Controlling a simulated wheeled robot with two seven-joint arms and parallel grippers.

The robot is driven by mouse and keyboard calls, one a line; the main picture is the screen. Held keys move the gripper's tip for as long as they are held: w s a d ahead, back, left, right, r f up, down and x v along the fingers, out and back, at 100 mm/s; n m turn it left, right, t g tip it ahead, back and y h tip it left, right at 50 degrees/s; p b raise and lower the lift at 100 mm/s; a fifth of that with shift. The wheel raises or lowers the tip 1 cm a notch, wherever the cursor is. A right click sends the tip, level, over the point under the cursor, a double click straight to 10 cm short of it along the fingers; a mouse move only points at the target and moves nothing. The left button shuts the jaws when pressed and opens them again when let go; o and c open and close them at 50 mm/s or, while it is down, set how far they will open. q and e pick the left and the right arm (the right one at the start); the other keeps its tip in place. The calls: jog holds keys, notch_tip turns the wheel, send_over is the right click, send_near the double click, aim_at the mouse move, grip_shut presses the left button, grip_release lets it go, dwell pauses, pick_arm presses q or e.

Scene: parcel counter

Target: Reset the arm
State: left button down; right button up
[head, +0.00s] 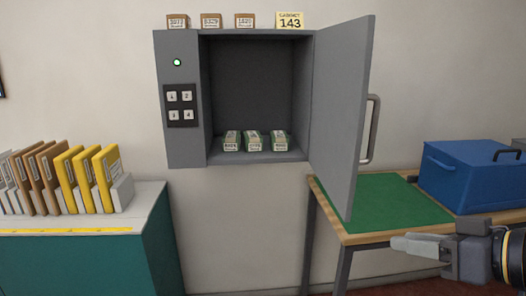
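My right gripper (410,244) shows at the lower right, in front of the wooden table's front edge. It points left, and its light grey fingers are seen nearly edge-on, so I cannot tell whether they are apart. I see nothing held at its tips. My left gripper is not in view.
A grey wall cabinet (180,140) stands open, its door (338,110) swung out right. Several small boxes (253,141) lie inside. A green mat (385,200) and blue lidded box (470,180) are on the table. Yellow and brown parcels (85,182) stand on the left counter (140,210).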

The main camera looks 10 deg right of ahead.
jog(key=s+a+f+m+g+h, duration=0.1)
jog(key=s+a+f+m+g, duration=0.2)
jog(key=f, duration=0.9)
jog(key=s+a+f+m+g+h, duration=0.1)
jog(key=s+a+f+g, duration=0.35)
jog(key=f, duration=0.75)
notch_tip(320, 180, up, 16)
jog(key=a+t+p, duration=0.1)
jog(key=p, duration=1.4)
jog(key=shift+s+a+r+p, duration=0.15)
jog(key=shift+a+p, duration=0.05)
jog(key=shift+p, duration=0.2)
